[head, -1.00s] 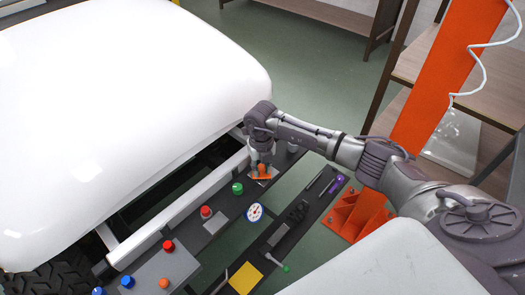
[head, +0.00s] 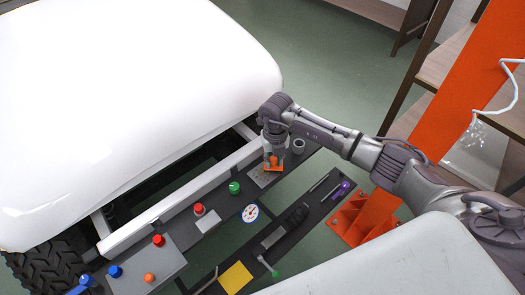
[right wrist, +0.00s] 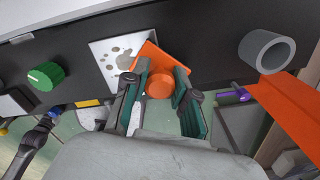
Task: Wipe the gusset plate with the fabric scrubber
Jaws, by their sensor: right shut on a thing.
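The gusset plate (right wrist: 116,53) is a light grey metal plate with several holes, lying on the dark panel. It also shows in the head view (head: 258,180). The fabric scrubber (right wrist: 160,84) is an orange square pad with a round orange knob, and shows orange in the head view (head: 276,166). My right gripper (head: 273,160) points down and is shut on the scrubber's knob. The scrubber covers the right part of the plate in the wrist view. I cannot tell whether it touches the plate. My left gripper is not in view.
A grey ring (right wrist: 267,50) stands right of the plate, a green knob (right wrist: 46,75) left of it. A round gauge (head: 250,213) and a yellow square (head: 236,277) lie nearer. The white cart body (head: 130,100) rises behind. An orange post (head: 440,130) stands at right.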

